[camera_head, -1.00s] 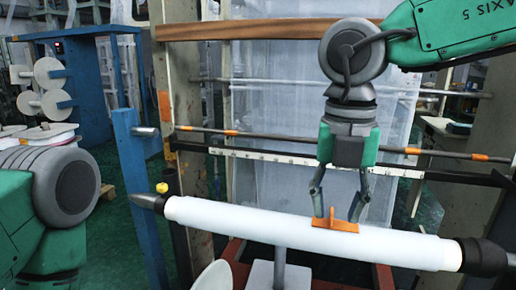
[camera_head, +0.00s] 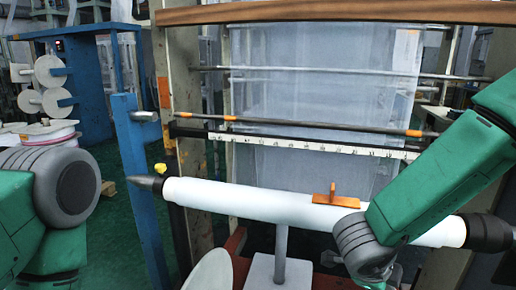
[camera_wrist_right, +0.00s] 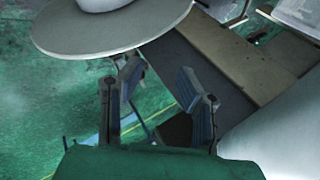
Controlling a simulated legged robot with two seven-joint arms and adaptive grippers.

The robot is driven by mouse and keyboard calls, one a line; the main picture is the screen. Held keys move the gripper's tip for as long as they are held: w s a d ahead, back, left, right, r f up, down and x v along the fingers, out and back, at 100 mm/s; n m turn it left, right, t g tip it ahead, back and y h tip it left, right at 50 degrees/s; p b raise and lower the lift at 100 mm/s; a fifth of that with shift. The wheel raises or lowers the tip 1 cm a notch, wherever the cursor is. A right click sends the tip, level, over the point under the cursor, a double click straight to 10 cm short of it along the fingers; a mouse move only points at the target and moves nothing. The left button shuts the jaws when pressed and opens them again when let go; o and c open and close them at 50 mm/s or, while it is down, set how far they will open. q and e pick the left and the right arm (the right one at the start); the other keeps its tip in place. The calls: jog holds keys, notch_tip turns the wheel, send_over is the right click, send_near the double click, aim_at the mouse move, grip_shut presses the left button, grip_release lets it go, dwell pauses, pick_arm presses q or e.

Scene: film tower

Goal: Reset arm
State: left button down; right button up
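My right arm comes in from the right in the head view, in front of the white roll (camera_head: 240,201). Its gripper is out of the head view, below the picture. In the right wrist view my right gripper (camera_wrist_right: 158,100) is open, with nothing between its fingers. An orange handled piece (camera_head: 335,200) rests on top of the roll, left of my right arm. The roll lies on a shaft with dark tapered ends. My left arm shows at the left edge of the head view; its gripper is not visible.
A blue post (camera_head: 141,190) stands left of the roll. A film-covered frame (camera_head: 320,90) with crossbars and a ruler strip (camera_head: 300,143) rises behind it. In the right wrist view a pale round disc (camera_wrist_right: 110,28) lies close beyond the open fingers, and green floor shows at left.

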jog(key=s+d+f+n+y+b, duration=0.1)
jog(key=s+d+f+n+b, duration=0.1)
jog(key=s+f+n, duration=0.55)
jog(key=s+d+f+n+y+b, duration=0.1)
jog(key=s+f+n+y+b, duration=0.15)
jog(key=f+n, duration=0.9)
jog(key=s+f+n+g+y+b, duration=0.1)
jog(key=s+f+n, duration=0.2)
jog(key=s+f, duration=0.2)
jog(key=s+f+n+g+y+b, duration=0.1)
jog(key=s+f+n, duration=0.3)
jog(key=s, duration=0.8)
jog(key=shift+d+f+g+b, duration=0.25)
jog(key=shift+f+g+b, duration=0.15)
jog(key=shift+f+g, duration=0.3)
jog(key=shift+w, duration=0.15)
